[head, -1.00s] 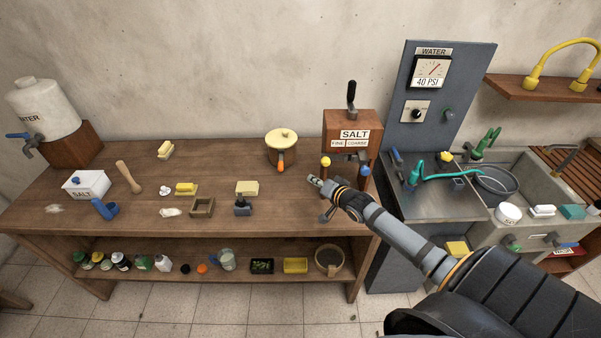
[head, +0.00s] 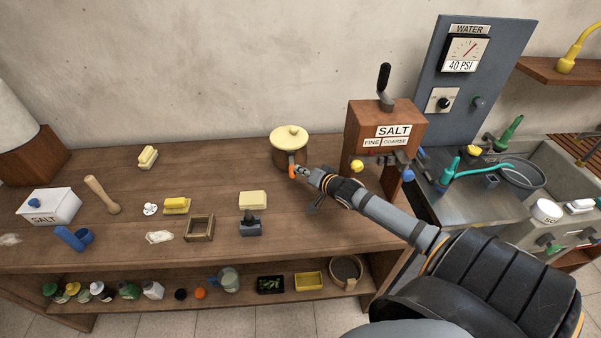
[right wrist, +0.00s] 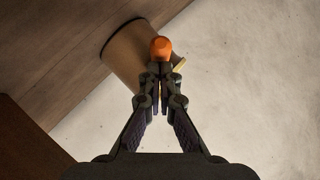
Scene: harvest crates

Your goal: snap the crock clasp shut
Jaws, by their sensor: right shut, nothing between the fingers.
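The crock (head: 284,154) is a brown pot with a cream lid (head: 290,134) on top, standing at the back of the wooden bench. Its clasp with an orange tip (head: 292,171) hangs on the front side. My right gripper (head: 300,171) is shut and empty, with its fingertips right at the orange tip. In the right wrist view the shut fingertips (right wrist: 160,70) overlap the lower edge of the orange tip (right wrist: 161,48), with the crock (right wrist: 130,55) behind. I cannot tell whether they touch. My left gripper is not in view.
The salt dispenser (head: 360,130) stands right of the crock, close to my right arm. A butter block (head: 253,200), a dark stamp (head: 250,227) and a wooden frame (head: 199,229) lie nearer the front.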

